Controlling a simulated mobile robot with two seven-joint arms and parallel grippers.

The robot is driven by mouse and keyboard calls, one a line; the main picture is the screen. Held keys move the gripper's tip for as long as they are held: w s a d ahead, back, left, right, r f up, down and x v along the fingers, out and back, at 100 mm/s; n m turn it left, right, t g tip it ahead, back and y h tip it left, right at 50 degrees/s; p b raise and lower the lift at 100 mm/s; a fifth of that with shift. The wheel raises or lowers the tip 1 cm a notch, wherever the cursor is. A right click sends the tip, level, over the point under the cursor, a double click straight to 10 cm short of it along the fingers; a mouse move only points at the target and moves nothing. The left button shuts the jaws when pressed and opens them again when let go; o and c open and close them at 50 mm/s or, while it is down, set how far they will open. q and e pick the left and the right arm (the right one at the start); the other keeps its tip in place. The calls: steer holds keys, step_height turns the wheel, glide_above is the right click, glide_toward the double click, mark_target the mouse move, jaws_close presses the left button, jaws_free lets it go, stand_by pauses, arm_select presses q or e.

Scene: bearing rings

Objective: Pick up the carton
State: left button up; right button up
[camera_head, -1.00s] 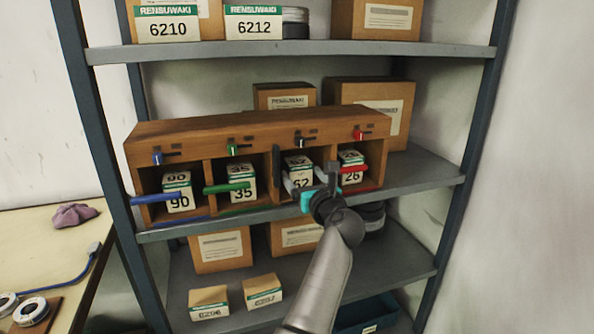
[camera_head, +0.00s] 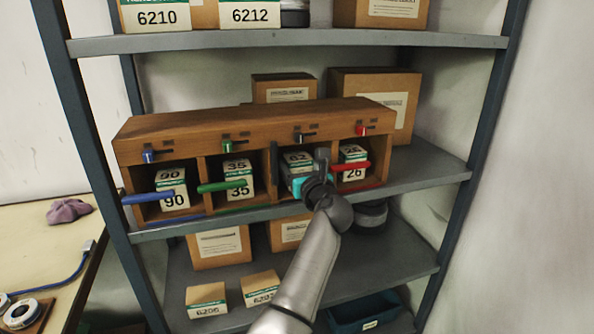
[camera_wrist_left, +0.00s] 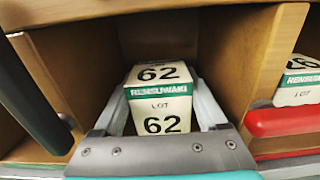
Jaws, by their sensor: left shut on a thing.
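A small white carton (camera_wrist_left: 160,104) with a green band and the number 62 stands in a compartment of the wooden rack (camera_head: 240,122). It shows in the head view (camera_head: 298,157), partly hidden by my gripper. My left gripper (camera_wrist_left: 162,82) reaches into that compartment, with one finger along each side of the carton, and is shut on it. The gripper also shows in the head view (camera_head: 300,177). The carton appears upright inside the compartment; whether its base touches the floor is hidden. My right gripper is not in view.
A dark bar (camera_head: 274,160) stands upright at the compartment's left edge. Brown boxes stand behind and below.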

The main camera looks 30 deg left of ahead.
arm_select(q)
jaws_close()
steer(key=shift+r, duration=0.2)
steer(key=shift+r, duration=0.2)
